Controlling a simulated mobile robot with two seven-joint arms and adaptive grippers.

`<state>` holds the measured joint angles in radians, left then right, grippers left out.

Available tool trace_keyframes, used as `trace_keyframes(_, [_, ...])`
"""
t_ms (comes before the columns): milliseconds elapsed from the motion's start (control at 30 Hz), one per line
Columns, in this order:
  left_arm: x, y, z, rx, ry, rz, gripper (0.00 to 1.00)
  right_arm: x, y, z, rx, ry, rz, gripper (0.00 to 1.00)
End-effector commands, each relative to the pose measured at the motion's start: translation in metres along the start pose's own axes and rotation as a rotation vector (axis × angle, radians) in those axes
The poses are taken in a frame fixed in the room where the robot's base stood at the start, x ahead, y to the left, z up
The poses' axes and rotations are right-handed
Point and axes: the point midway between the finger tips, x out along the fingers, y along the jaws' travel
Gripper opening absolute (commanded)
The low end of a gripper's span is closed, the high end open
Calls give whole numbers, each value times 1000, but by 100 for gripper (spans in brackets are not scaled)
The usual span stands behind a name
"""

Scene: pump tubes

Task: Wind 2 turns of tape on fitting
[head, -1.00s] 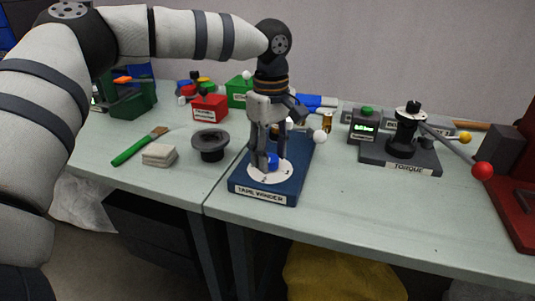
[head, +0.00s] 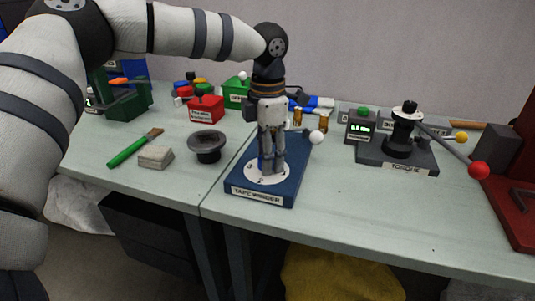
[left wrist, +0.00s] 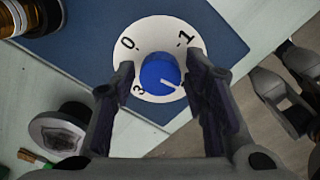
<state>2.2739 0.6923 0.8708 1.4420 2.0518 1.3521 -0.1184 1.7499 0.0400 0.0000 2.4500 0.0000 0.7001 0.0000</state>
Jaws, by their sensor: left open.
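The blue tape winder base (head: 235,188) stands near the table's front edge with a white numbered dial (head: 256,179). In the left wrist view, the blue knob (left wrist: 157,72) sits on the dial (left wrist: 150,30); its white pointer line points to the lower right. The marks 0, 1 and 3 show around it. My left gripper (head: 271,169) is over the dial, pointing down. In the left wrist view its two fingers (left wrist: 164,92) are open, one to each side of the knob, with visible gaps. I cannot make out tape or fitting at the knob.
A dark flanged spool (head: 207,146), a beige block (head: 155,157) and a green-handled brush (head: 128,152) lie left of the winder. The torque stand (head: 375,157) is to the right, its red-knobbed lever reaching forward. Grey finger-like parts (left wrist: 283,95) show at the wrist view's right.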

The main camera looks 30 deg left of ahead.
Motion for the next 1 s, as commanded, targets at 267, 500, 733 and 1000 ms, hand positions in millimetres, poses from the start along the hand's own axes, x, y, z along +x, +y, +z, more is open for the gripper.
trace_keyframes(267, [0, 0, 0, 3, 1, 0, 0, 0, 0, 0, 0, 0, 0, 40])
trace_keyframes(500, [1, 0, 0, 69, 2, -2, 0, 1, 0, 1, 0, -5, 0, 40])
trace_keyframes(733, [0, 0, 0, 95, 1, 0, 54, 1, 0, 1, 0, -4, 0, 40])
trace_keyframes(1000, [-8, 0, 0, 94, -1, 1, 54, 1, 0, 1, 0, -4, 0, 40])
